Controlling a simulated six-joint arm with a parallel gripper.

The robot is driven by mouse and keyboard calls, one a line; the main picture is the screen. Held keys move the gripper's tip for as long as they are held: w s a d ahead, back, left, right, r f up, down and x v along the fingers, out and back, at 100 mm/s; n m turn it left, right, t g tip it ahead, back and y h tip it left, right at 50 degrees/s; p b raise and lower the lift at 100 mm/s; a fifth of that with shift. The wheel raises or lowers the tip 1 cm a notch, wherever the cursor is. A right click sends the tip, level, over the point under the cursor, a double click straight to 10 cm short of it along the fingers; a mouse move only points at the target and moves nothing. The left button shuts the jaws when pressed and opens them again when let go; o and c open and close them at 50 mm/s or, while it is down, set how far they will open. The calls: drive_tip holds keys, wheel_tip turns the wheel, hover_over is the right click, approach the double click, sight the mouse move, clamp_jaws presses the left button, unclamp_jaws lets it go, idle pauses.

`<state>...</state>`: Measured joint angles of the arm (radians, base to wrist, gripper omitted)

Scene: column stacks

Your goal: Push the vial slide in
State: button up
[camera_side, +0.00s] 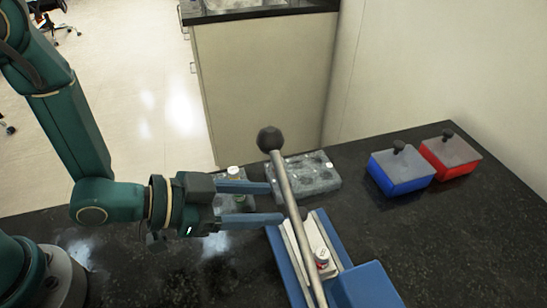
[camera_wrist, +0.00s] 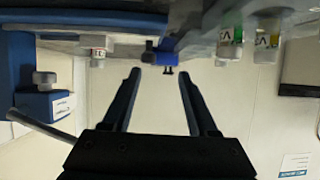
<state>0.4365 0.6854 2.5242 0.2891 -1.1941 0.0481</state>
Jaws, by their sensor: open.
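The vial slide (camera_side: 300,262) is a pale strip in the channel of a blue device (camera_side: 345,252) at the front. A vial (camera_side: 321,256) with a white cap and red marking stands on it; the wrist view also shows a red-marked vial (camera_wrist: 98,52). A grey lever rod (camera_side: 290,205) with a black ball knob (camera_side: 270,139) crosses in front of the slide and hides part of it. My gripper (camera_side: 281,203) is open and level, its fingertips by the rod at the device's back end. Contact cannot be told. The wrist view shows the fingers (camera_wrist: 160,78) apart and empty.
A grey rack (camera_side: 310,174) lies behind the fingers, with a white-capped vial (camera_side: 328,167). Another vial (camera_side: 233,171) stands behind my gripper. Blue (camera_side: 402,168) and red (camera_side: 450,157) lidded boxes stand at the back right. The dark table (camera_side: 470,235) is clear at right.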

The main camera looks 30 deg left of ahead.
sight(310, 241)
drive_tip(key=shift+s+d+f+h, duration=0.3)
drive_tip(key=shift+s+d+h, duration=0.1)
drive_tip(key=shift+s+d, duration=0.15)
drive_tip(key=shift+w+d, duration=0.1)
drive_tip(key=shift+d, duration=0.05)
drive_tip(key=shift+x, duration=2.4)
clamp_jaws()
drive_tip(key=shift+r, duration=0.1)
